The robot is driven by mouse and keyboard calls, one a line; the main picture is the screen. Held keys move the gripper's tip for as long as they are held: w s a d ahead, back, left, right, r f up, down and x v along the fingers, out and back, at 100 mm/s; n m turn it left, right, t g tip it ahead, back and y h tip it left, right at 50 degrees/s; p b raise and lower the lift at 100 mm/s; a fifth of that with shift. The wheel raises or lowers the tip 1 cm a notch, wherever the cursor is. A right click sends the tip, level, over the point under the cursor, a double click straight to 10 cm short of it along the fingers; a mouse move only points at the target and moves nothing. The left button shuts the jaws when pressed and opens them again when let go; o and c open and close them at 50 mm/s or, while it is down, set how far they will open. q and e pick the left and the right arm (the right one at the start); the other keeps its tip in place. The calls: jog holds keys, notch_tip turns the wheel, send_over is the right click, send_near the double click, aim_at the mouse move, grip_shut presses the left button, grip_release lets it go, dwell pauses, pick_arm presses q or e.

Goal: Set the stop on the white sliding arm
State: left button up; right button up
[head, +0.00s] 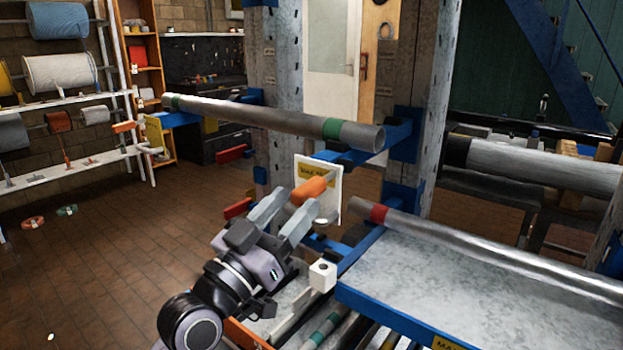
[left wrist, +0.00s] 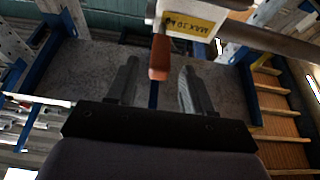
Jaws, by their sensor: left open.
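A white plate (head: 331,180) with a yellow label stands upright in front of the blue rack post. An orange grip (head: 309,190) sticks out from it toward my left gripper. My left gripper (head: 294,205) is open, its two grey fingers pointing at the grip. In the left wrist view, the orange grip (left wrist: 159,58) hangs between the fingertips (left wrist: 158,78), and the white part (left wrist: 222,24) with a "MAX 10" label is above it. I cannot tell whether the fingers touch the grip. A white block (head: 322,276) sits lower, right of my wrist. My right gripper is out of view.
A grey pipe with green bands (head: 270,117) lies across blue brackets above the plate. Another pipe with a red band (head: 480,245) lies over a grey shelf with a blue edge (head: 390,309). Several pipes lie below. Open brick floor (head: 110,250) is at left.

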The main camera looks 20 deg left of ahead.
aim_at(316, 180)
pick_arm(q)
jog(key=shift+p+x, duration=0.3)
jog(key=shift+x, duration=2.25)
grip_shut()
